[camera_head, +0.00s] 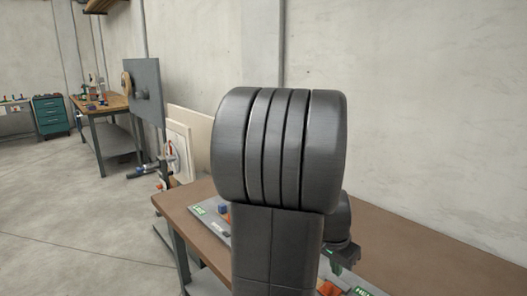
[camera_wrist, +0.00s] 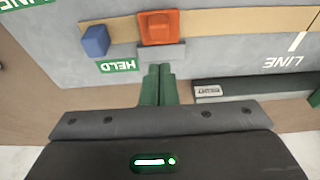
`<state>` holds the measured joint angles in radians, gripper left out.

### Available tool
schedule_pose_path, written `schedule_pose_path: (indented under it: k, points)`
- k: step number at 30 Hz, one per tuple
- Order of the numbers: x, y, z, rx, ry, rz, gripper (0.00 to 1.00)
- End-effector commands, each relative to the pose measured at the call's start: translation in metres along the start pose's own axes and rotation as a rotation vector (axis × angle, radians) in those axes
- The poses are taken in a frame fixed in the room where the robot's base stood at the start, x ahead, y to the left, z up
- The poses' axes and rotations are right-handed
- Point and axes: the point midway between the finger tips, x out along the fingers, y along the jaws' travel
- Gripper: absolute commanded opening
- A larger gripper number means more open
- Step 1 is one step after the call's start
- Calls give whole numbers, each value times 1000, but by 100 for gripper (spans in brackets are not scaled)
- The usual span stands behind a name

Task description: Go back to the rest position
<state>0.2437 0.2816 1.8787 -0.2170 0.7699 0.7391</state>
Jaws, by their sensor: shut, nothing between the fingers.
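My gripper (camera_wrist: 158,70) shows in the wrist view with its two green fingers together and nothing between them. The fingertips point at a grey board (camera_wrist: 210,60) with a green "HELD" label (camera_wrist: 118,65) to their left. In the head view my large dark arm link hides most of the gripper; a small part of it shows at the right of the link over the brown table (camera_head: 410,250). How high the fingers are above the board I cannot tell.
An orange block (camera_wrist: 160,27) and a blue block (camera_wrist: 95,40) are on the board beyond the fingertips. A dark bar (camera_wrist: 255,110) lies to the right of the fingers. In the head view a workbench (camera_head: 100,103), a teal drawer cabinet (camera_head: 50,115) and open floor are at left.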

Motion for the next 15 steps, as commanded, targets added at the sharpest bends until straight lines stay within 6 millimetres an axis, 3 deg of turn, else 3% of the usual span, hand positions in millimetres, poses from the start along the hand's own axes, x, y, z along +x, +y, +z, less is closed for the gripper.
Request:
schedule_pose_path:
  k: [15]
  points:
    - [5, -1, 6, -6, 132, 4, 0]
